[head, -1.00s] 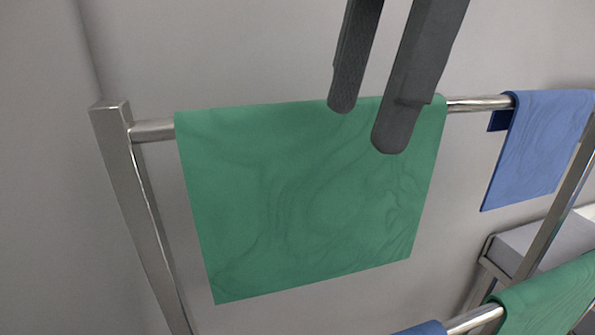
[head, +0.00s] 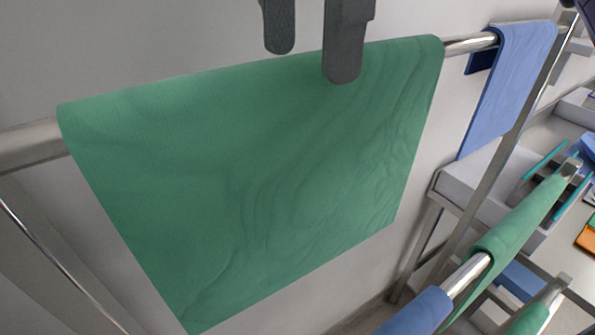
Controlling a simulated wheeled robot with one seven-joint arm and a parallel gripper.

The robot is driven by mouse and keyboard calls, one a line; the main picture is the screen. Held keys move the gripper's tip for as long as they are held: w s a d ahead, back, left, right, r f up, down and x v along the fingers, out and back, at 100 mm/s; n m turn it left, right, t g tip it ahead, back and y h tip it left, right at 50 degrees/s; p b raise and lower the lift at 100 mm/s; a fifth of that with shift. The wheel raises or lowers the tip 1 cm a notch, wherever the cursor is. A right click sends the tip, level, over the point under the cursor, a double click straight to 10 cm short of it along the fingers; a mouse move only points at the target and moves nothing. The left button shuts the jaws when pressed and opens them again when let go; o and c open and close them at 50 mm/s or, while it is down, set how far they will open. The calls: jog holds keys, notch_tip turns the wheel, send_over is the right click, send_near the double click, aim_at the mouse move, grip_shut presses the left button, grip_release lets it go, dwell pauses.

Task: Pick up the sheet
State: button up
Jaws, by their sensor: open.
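A green sheet (head: 250,180) hangs draped over a metal rail (head: 30,145) in the middle of the head view. A blue sheet (head: 510,85) hangs on the same rail farther to the right. My gripper (head: 312,65) is open, with its two dark fingers pointing down at the green sheet's top edge. One finger overlaps the front of the green sheet in the picture, and the other is by its top edge. I cannot tell whether either finger touches it. The green sheet's back side is hidden.
Lower rails at the right carry another green cloth (head: 525,215) and a blue cloth (head: 415,315). A grey shelf unit (head: 470,185) and a table with coloured items stand behind on the right. A plain wall is behind the rail.

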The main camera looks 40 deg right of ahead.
aim_at(307, 52)
jog(key=shift+d+f+b, duration=0.1)
jog(key=shift+f+b, duration=0.55)
jog(key=shift+f, duration=0.85)
notch_tip(307, 52, down, 3)
jog(key=b, duration=0.3)
jog(key=shift+b, duration=0.35)
jog(key=shift+r, duration=0.1)
grip_shut()
